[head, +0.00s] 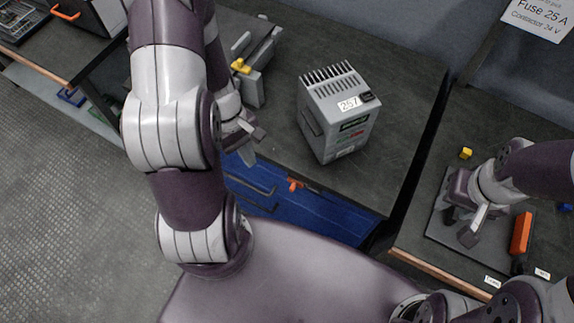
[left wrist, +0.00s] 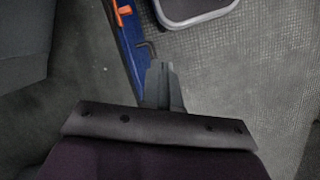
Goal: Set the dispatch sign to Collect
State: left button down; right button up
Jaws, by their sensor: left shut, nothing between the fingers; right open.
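An orange bar-shaped piece (head: 521,233) stands at the right end of a dark plate on the right bench. Two small white labels, one at the front edge (head: 492,282) and one beside it (head: 542,273), are too small to read. I cannot tell for sure which part is the dispatch sign. My right gripper (head: 462,222) is open above the plate, left of the orange piece and apart from it. My left gripper (head: 250,148) is shut and empty over the middle bench's front edge. It also shows in the left wrist view (left wrist: 160,68).
A grey finned unit marked 257 (head: 338,120) stands on the middle bench. A blue open drawer (head: 300,208) below holds dark hex keys and an orange item. A grey fixture with a yellow part (head: 241,67) is behind my left arm. A small yellow block (head: 466,153) lies on the right bench.

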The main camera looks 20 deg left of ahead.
aim_at(293, 186)
pick_arm(q)
jog(key=w+f+n+t+h, duration=0.1)
jog(key=w+f+n, duration=0.1)
jog(key=w+n, duration=0.25)
jog(key=shift+n, duration=0.25)
jog(key=d+f+b, duration=0.1)
jog(key=d+f, duration=0.1)
jog(key=f, duration=0.1)
jog(key=s+d+f+b, duration=0.1)
jog(key=d+f+b, duration=0.1)
jog(key=d+f, duration=0.1)
jog(key=s+d+f+b, duration=0.1)
jog(key=d+f, duration=0.1)
jog(key=f, duration=0.1)
jog(key=shift+d+b, duration=0.25)
jog(key=shift+b, duration=0.1)
pick_arm(e)
jog(key=f, duration=0.5)
jog(key=shift+w+a+f, duration=0.1)
jog(key=shift+w+a, duration=0.1)
pick_arm(q)
jog(key=shift+d, duration=0.1)
